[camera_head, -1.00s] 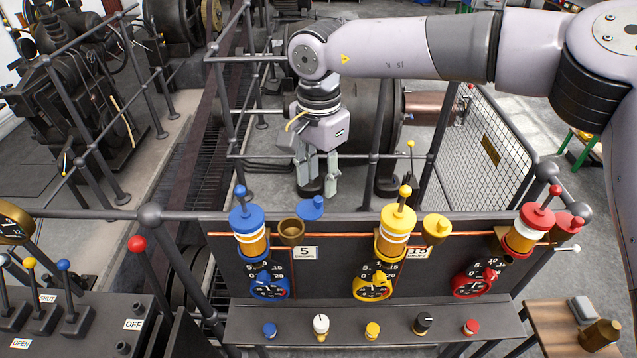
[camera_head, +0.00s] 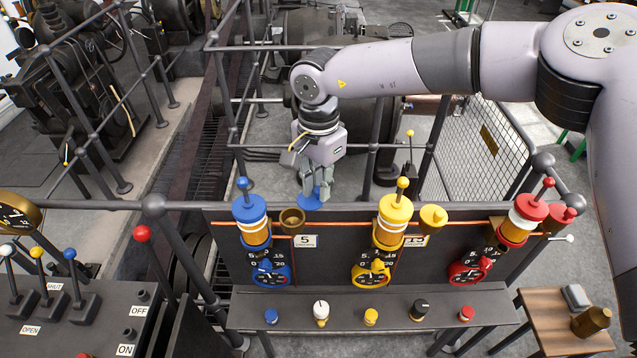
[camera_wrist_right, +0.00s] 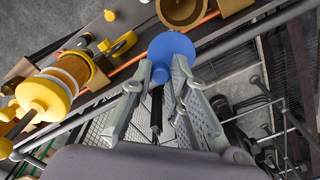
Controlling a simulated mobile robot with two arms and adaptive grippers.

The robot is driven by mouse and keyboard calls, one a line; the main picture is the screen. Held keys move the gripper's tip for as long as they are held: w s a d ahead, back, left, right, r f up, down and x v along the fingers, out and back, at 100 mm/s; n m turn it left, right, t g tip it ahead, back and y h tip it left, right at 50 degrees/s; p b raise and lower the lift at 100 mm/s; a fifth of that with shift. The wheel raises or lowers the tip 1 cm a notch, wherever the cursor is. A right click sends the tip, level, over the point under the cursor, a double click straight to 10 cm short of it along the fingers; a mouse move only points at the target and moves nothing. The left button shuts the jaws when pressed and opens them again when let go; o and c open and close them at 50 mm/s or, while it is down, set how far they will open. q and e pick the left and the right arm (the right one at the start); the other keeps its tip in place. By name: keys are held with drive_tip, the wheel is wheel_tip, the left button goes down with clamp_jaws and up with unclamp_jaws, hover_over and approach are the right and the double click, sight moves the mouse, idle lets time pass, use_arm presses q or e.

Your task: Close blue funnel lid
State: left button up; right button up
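The blue funnel lid (camera_head: 309,202) is swung open behind the brass funnel cup (camera_head: 292,219), whose mouth is uncovered. The cup also shows at the top of the right wrist view (camera_wrist_right: 184,10). My right gripper (camera_head: 315,193) points down from above at the lid and partly hides it. In the wrist view, the blue disc (camera_wrist_right: 171,46) lies at the tips of my right gripper (camera_wrist_right: 163,68). The fingers are apart, with the lid's small blue knob between them. I cannot tell whether they touch it. My left gripper is not in view.
The blue-capped oiler (camera_head: 250,210) stands left of the cup. The yellow oiler (camera_head: 394,212) and its closed yellow funnel lid (camera_head: 433,217) stand to the right, the red oiler (camera_head: 525,214) farther right. A dark railing (camera_head: 345,205) runs behind the panel.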

clamp_jaws()
